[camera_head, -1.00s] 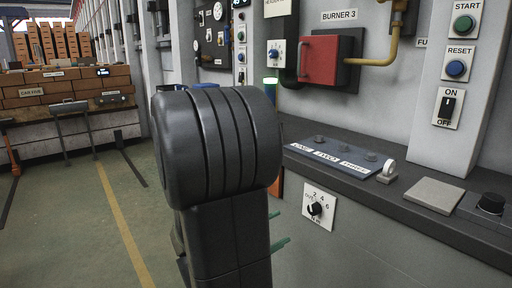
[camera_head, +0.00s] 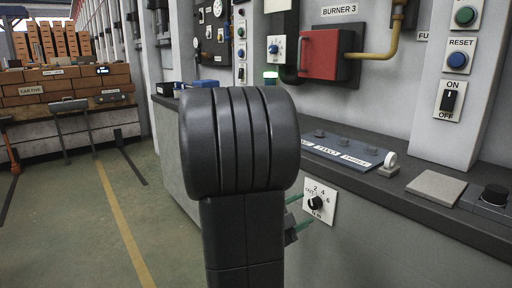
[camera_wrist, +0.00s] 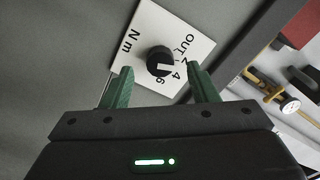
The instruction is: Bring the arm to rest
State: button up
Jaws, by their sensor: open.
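My gripper (camera_head: 301,215) shows in the head view as green fingertips past the right side of my dark arm, close to the white dial plate. In the wrist view my gripper (camera_wrist: 160,75) has its two green fingers spread apart with nothing held between them. A black dial knob (camera_wrist: 159,61) on a white numbered plate (camera_wrist: 137,37) appears between and beyond the fingertips. The knob (camera_head: 316,203) also shows in the head view, just right of the fingers. Whether a finger touches the plate cannot be told. My arm hides part of the panel front.
A dark counter ledge (camera_head: 420,198) runs along the right, with a labelled blue strip (camera_head: 340,150), a grey pad (camera_head: 436,187) and a black knob (camera_head: 494,195). A red box (camera_head: 319,54) and yellow pipe (camera_head: 378,53) are on the wall. Open floor (camera_head: 80,225) lies left.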

aim_at(311, 204)
jog(key=x, duration=0.3)
jog(key=shift+f+b, duration=0.1)
jog(key=shift+b, duration=0.2)
jog(key=shift+r+n+p, duration=0.3)
jog(key=shift+n+p, duration=0.1)
jog(key=shift+p, duration=0.4)
jog(key=n+p, duration=0.6)
jog(key=n, duration=0.1)
jog(key=shift+s, duration=0.1)
jog(key=v, duration=0.6)
jog(key=shift+s+a+f+p, duration=0.25)
jog(key=shift+f+p, duration=0.05)
